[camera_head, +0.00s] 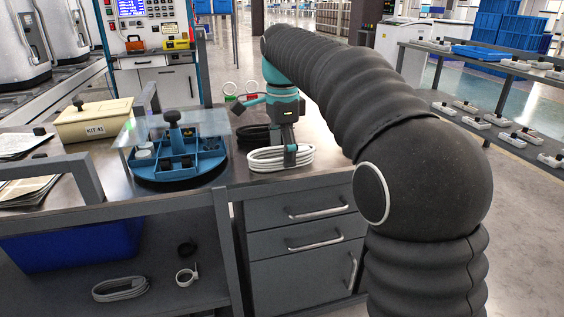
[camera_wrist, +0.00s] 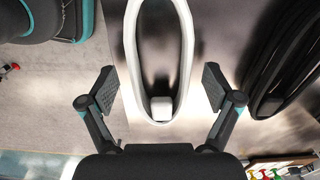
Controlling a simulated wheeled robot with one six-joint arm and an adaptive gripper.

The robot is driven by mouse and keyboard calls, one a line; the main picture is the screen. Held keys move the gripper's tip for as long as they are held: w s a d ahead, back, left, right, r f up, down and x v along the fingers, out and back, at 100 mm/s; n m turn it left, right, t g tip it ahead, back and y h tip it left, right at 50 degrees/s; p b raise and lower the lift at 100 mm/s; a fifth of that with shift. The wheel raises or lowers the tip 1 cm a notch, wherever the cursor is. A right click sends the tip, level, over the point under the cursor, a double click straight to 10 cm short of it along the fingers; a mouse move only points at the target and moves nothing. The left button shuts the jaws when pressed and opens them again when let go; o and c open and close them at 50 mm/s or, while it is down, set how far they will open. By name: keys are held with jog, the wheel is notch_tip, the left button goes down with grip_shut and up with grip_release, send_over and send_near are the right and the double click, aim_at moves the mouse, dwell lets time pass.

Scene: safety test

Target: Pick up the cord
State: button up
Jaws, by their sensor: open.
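A coiled white cord (camera_head: 266,160) lies on the metal workbench (camera_head: 318,168) near its front edge. In the wrist view the white cord (camera_wrist: 131,62) is a long loop with a white block-like end (camera_wrist: 162,108) at its bottom. My gripper (camera_wrist: 158,82) is open, with one finger on each side of the loop and gaps between. It is empty. In the head view it hangs over the coil, and its fingers partly hide the cord. A coiled black cord (camera_wrist: 262,82) lies to the right in the wrist view.
A blue round organizer (camera_head: 168,180) with a clear panel stands left of the cord. Tape rolls are behind my gripper. Another coiled cord (camera_head: 120,289) lies on the lower shelf beside a blue bin (camera_head: 75,247).

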jog(key=shift+f, duration=0.3)
jog(key=c, duration=1.3)
jog(key=shift+c, duration=0.3)
jog(key=shift+r, duration=0.15)
